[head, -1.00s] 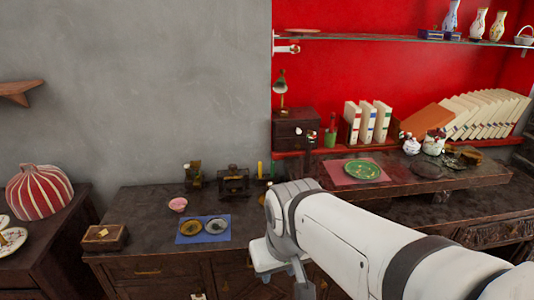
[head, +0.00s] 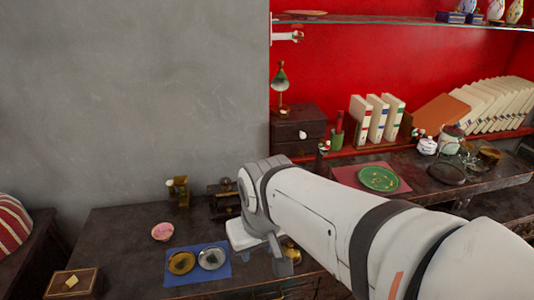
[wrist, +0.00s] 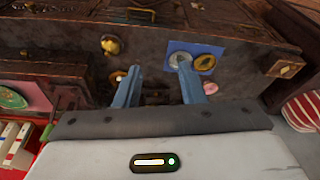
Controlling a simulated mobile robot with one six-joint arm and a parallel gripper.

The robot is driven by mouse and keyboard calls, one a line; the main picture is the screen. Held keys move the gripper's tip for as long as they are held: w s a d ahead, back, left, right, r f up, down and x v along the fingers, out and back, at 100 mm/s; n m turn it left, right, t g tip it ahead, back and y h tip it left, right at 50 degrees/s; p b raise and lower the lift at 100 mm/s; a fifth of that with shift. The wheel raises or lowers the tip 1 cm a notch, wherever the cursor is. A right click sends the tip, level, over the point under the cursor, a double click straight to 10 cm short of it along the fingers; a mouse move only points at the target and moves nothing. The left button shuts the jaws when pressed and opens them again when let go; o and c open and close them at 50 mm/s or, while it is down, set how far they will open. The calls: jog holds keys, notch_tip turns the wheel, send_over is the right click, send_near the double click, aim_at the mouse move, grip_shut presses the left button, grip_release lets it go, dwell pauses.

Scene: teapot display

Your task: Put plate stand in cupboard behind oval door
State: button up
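My gripper (wrist: 157,84) is open in the wrist view, with its two blue-grey fingers apart and nothing clearly held between them. In the head view its wrist end hangs over the dark cabinet top (head: 110,240), and the fingers are mostly hidden. A dark wire-like round item (head: 447,173) on the right-hand ledge may be the plate stand, but I cannot tell for certain. It is well away from my gripper. No oval door can be made out. Dark cabinet fronts (wrist: 215,18) show at the top of the wrist view.
A blue mat (head: 222,270) with two small dishes and a pink bowl (head: 162,231) lie left of my arm. Brass items (head: 178,192) stand behind. A green plate (head: 379,179), white books (head: 378,118) and a glass shelf (head: 370,20) are at right.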

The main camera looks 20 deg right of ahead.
jog(key=shift+o, duration=0.7)
jog(key=shift+a, duration=0.1)
jog(key=shift+o, duration=0.3)
jog(key=w+d+f+m+t+h+b, duration=0.1)
jog(key=w+d+t+h, duration=0.1)
jog(key=w+d, duration=0.6)
jog(key=w+t, duration=0.1)
jog(key=w, duration=0.2)
jog(key=shift+d+f+m+b, duration=0.2)
jog(key=shift+d+m+b, duration=0.05)
jog(key=shift+m+b, duration=0.05)
jog(key=m+t+h+b, duration=0.15)
jog(key=t+b, duration=0.25)
jog(key=t, duration=0.7)
send_near(322, 145)
jog(key=w, duration=0.1)
jog(key=w+f+h, duration=0.1)
jog(key=w, duration=0.1)
jog(key=shift+f, duration=0.3)
jog(key=shift+n+t+y, duration=0.25)
jog(key=shift+t, duration=0.15)
jog(key=x, duration=0.2)
jog(key=p+x, duration=0.1)
jog(key=x, duration=0.2)
jog(key=p+x, duration=0.1)
jog(key=x, duration=0.1)
jog(key=shift+w+d+r, duration=0.2)
jog(key=shift+d+r, duration=0.05)
jog(key=shift+d, duration=0.2)
jog(key=shift+c, duration=0.5)
